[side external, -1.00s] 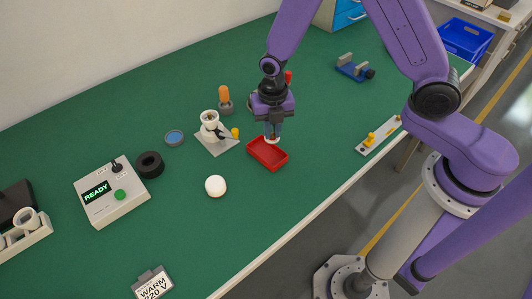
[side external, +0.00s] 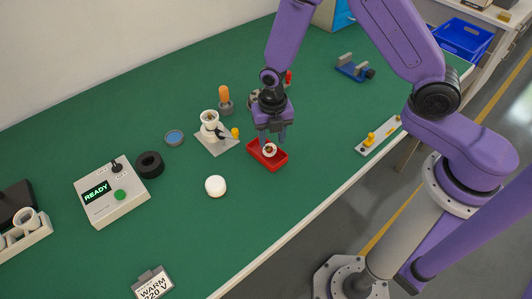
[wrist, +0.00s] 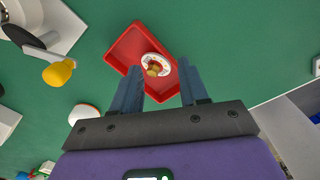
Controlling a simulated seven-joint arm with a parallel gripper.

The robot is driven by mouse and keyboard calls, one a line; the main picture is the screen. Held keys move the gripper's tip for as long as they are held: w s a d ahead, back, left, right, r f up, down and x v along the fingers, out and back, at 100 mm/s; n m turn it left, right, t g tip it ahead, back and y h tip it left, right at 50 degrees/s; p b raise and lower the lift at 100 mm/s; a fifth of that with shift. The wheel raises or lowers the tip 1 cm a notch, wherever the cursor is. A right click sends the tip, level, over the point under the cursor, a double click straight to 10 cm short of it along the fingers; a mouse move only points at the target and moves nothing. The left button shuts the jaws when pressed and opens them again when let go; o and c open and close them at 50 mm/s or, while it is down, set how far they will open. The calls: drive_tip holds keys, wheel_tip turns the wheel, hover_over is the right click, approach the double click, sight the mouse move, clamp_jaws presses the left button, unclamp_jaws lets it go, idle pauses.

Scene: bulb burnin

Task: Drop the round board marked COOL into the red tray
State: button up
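The red tray (side external: 279,163) lies on the green bench, and it also shows in the wrist view (wrist: 120,53). A round white board (side external: 269,150) with a brass-coloured centre lies in the tray; in the wrist view the board (wrist: 165,63) rests toward the tray's right side. Its lettering is too small to read. My gripper (side external: 271,141) is just above the tray. In the wrist view my gripper (wrist: 160,75) has its two blue fingers apart, with nothing gripped between them.
A lamp-socket stand (side external: 214,142) with a yellow-tipped lever is left of the tray. A round white piece (side external: 215,186) lies front-left. A grey box reading READY (side external: 110,193) stands farther left. A metal strip with a yellow knob (side external: 372,139) lies right.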

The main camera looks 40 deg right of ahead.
wheel_tip(320, 180, up, 18)
drive_tip(key=shift+f, duration=0.25)
idle(0.5)
drive_tip(key=shift+s, duration=0.15)
drive_tip(key=s+d+r+m, duration=0.1)
drive_tip(key=s+d+m, duration=0.3)
drive_tip(key=s+m, duration=0.5)
drive_tip(key=s+d+r+m, duration=0.2)
drive_tip(key=s+d+m, duration=0.3)
drive_tip(key=s, duration=1)
drive_tip(key=m, duration=0.3)
drive_tip(key=shift+s+d+m, duration=0.15)
drive_tip(key=shift+s+m, duration=0.25)
